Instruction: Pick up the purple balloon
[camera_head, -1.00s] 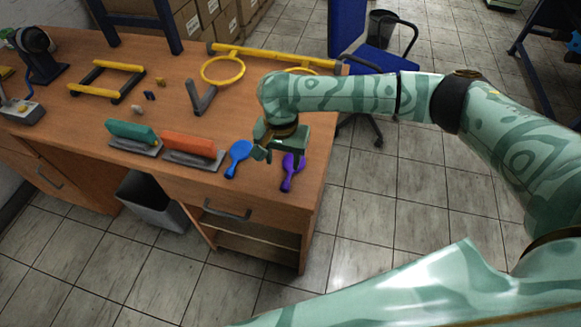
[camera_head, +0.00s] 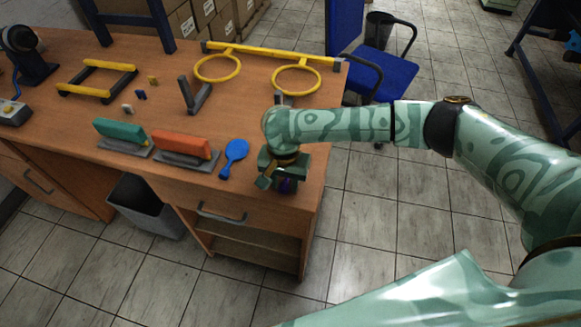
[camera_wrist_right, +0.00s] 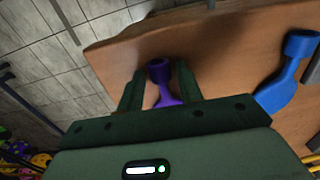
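The purple balloon (camera_wrist_right: 162,78) lies on the wooden table near its edge. In the right wrist view it shows between the two fingers of my right gripper (camera_wrist_right: 160,88), which are apart on either side of it. Whether they touch it I cannot tell. In the head view my right gripper (camera_head: 279,182) is over the balloon, and only a small purple part (camera_head: 286,186) shows beneath it. My left gripper is not in view.
A blue balloon (camera_head: 235,156) lies just left of my right gripper. An orange block (camera_head: 181,144) and a teal block (camera_head: 122,132) sit farther left. Yellow rings on a bar (camera_head: 272,55) are behind. The table's front and right edges are close.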

